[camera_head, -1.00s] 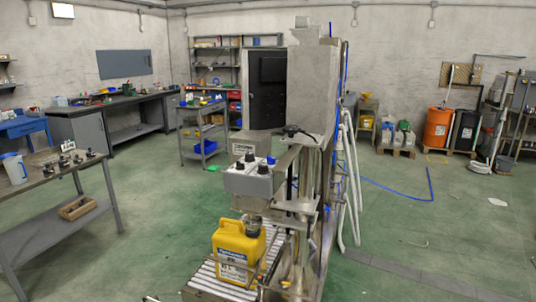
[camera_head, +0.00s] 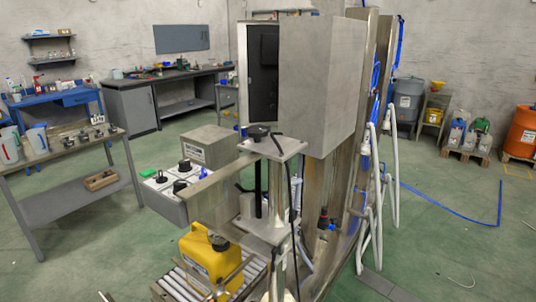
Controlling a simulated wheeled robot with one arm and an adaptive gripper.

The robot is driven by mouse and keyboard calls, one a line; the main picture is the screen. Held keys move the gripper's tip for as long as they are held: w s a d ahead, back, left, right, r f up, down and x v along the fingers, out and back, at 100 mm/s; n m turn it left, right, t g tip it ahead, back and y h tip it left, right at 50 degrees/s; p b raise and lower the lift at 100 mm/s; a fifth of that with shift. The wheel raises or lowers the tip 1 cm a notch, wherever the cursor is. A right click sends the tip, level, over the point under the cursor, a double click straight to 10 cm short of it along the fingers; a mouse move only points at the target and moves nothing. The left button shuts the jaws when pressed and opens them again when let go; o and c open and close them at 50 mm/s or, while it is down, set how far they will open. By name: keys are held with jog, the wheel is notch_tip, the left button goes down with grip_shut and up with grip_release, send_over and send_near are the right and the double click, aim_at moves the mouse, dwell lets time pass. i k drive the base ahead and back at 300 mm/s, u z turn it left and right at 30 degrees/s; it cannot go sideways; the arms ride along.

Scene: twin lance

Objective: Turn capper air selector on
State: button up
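A filling and capping machine (camera_head: 318,85) of bare metal stands in the middle of the view. A grey control box (camera_head: 165,206) with a white top sits on its left side. On that top are black knobs, one at the front left (camera_head: 161,177), one at the back (camera_head: 185,165) and one at the right (camera_head: 180,187). Which of them is the capper air selector, and its setting, I cannot tell. A grey box with a label (camera_head: 208,147) stands behind. A yellow canister (camera_head: 207,262) stands below on the rollers. My gripper is not in view.
A metal bench (camera_head: 75,150) with jugs and small parts stands at the left. A roller conveyor (camera_head: 180,286) lies at the bottom. White hoses (camera_head: 372,200) hang on the machine's right side. Green floor (camera_head: 90,250) is open at the left, between bench and conveyor.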

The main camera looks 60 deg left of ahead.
aim_at(204, 173)
jog(key=i, duration=1.7)
jog(key=u, duration=4.5)
jog(key=i, duration=1.65)
